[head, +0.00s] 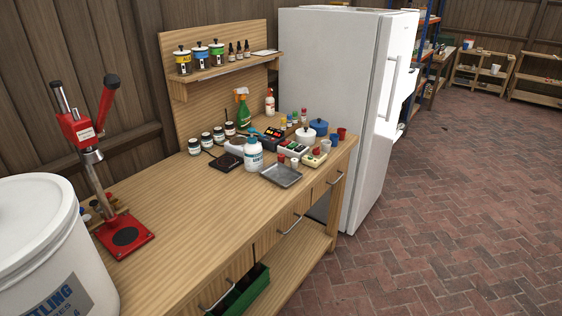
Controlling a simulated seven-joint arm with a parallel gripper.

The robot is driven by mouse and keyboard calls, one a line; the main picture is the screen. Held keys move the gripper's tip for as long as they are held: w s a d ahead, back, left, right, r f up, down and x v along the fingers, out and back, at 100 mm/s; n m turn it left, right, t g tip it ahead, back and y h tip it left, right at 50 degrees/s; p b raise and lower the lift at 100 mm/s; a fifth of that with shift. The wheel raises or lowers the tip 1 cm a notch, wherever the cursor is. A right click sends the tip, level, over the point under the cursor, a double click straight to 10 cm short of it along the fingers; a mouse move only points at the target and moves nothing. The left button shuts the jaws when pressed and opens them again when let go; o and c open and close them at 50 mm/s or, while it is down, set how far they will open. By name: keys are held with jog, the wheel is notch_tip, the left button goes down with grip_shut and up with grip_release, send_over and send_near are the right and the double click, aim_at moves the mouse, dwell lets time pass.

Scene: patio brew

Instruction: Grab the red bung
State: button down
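Small red things stand at the far right end of the wooden bench (180,205). One small red piece (281,158) is at the back edge of a grey metal tray (283,176). A red rounded piece (316,151) sits on a cream box (313,159) to the right of the tray. Both are too small for me to tell which is the red bung. A red cup (341,134) stands farther back. My gripper is not in view.
A red bench capper (125,236) and a large white bucket (45,235) stand at the left. A white bottle (253,156), jars and lidded pots crowd around the tray. A white fridge (325,90) stands behind. The bench's front middle is clear.

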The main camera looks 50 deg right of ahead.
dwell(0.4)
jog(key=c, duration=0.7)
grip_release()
